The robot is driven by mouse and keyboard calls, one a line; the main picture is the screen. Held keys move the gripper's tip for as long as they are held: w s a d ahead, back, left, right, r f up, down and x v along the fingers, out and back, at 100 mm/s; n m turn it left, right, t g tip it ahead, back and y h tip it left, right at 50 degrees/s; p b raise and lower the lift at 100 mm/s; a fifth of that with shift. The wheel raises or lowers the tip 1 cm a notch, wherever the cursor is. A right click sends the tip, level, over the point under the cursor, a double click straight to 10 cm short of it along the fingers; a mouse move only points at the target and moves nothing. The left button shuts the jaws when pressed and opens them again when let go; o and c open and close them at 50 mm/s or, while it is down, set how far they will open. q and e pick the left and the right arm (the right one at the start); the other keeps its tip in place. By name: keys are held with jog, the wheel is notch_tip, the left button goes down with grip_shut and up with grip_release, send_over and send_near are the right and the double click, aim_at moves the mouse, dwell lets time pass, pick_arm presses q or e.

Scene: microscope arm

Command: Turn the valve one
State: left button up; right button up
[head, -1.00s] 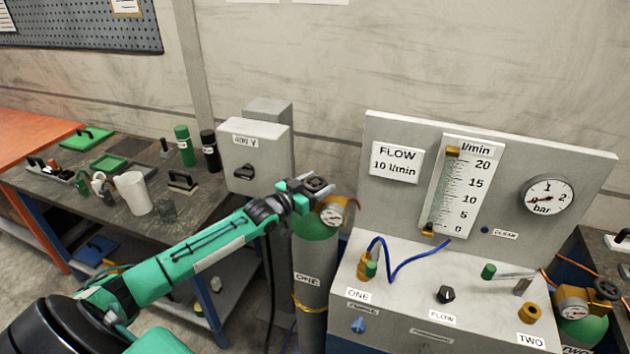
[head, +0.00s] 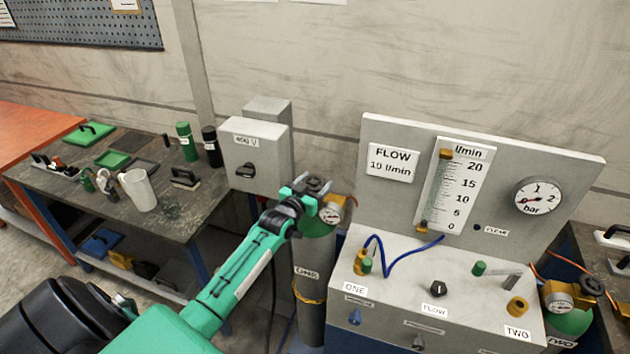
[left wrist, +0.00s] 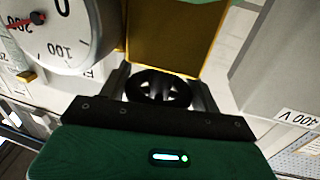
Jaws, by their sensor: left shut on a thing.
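The grey gas cylinder labelled ONE (head: 309,270) has a green shoulder and stands left of the flow panel. Its black valve handwheel (head: 318,184) sits on top, beside a brass fitting and a round gauge (head: 331,214). My left gripper (head: 309,192) is at the handwheel, shut on it. In the left wrist view the handwheel (left wrist: 158,88) lies between the two dark fingers (left wrist: 160,92), in front of the brass block (left wrist: 165,38). My right gripper is not in view.
A grey 400 V box (head: 256,150) is on the wall just behind and left of the cylinder. The flow panel (head: 470,260) with knobs and a blue hose stands to the right. Cylinder TWO (head: 572,318) is at far right. A cluttered bench (head: 110,200) is at left.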

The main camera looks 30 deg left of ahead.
pick_arm(q)
jog(key=shift+r, duration=0.1)
jog(key=o, duration=1)
jog(key=shift+s+f, duration=0.15)
jog(key=shift+f, duration=0.05)
jog(key=shift+s+b, duration=0.3)
jog(key=s+b, duration=0.4)
jog(key=s, duration=0.9)
jog(key=shift+d, duration=0.4)
